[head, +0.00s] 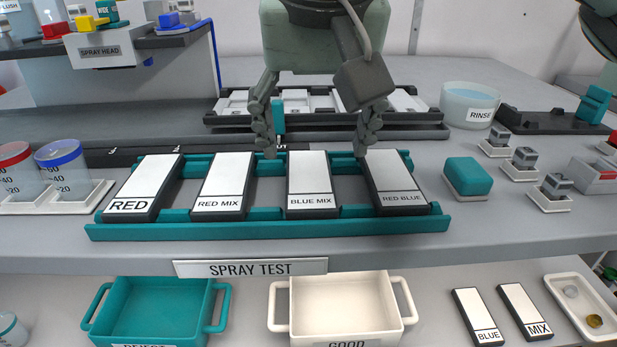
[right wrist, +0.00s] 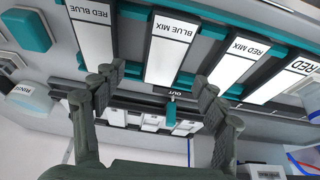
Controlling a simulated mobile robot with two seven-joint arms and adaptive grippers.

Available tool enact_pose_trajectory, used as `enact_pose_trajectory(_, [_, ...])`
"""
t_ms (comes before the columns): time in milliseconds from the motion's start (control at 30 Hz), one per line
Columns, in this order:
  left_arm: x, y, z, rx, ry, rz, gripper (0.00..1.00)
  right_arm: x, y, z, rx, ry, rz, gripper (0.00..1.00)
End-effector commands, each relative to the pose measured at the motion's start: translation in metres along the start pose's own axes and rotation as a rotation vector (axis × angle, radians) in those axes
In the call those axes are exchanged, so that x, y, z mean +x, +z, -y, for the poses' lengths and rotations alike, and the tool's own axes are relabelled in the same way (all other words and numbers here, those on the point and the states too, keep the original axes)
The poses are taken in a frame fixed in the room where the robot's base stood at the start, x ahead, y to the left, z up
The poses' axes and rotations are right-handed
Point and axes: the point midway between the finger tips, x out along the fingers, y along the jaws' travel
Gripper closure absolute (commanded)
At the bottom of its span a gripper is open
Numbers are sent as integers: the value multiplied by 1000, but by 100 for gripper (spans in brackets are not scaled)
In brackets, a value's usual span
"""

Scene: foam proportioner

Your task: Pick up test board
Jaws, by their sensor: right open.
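Several white test boards with dark edges lie tilted side by side in a teal rack (head: 262,226). Their labels read RED (head: 148,182), RED MIX (head: 225,180), BLUE MIX (head: 309,178) and RED BLUE (head: 396,177). My right gripper (head: 315,150) is open and empty, pointing down at the rack's back edge, its fingers spread to either side of the BLUE MIX board's far end. In the right wrist view, the BLUE MIX board (right wrist: 167,50) lies beyond and between the open fingertips (right wrist: 156,80). I cannot tell whether the fingers touch anything. My left gripper is not in view.
A dark rack (head: 425,118) with white pieces stands behind. A RINSE tub (head: 470,104), teal block (head: 468,177) and small grey-and-white blocks stand right; capped cups (head: 63,168) stand left. Below are a teal bin (head: 155,305), a cream GOOD bin (head: 340,305) and BLUE and MIX boards.

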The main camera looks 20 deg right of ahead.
Motion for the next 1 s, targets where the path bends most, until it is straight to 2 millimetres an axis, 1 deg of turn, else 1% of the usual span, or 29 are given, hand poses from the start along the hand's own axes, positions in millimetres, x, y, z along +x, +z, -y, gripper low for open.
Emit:
enact_pose_trajectory(100, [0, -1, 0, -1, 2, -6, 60, 17, 5, 4, -2, 1, 3, 28])
enact_pose_trajectory(200, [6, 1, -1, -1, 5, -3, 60, 32, 7, 5, 1, 1, 4, 28])
enact_pose_trajectory(300, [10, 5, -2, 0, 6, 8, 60, 42, 7, 6, 2, -1, 3, 28])
enact_pose_trajectory(400, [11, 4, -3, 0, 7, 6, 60, 46, 7, 6, 2, -1, 3, 28])
enact_pose_trajectory(567, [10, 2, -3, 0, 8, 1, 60, 46, 7, 6, 2, -2, 2, 28])
enact_pose_trajectory(667, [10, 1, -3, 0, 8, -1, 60, 46, 7, 6, 2, -2, 2, 38])
enact_pose_trajectory(1000, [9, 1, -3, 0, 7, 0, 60, 46, 6, 6, 2, -2, 2, 80])
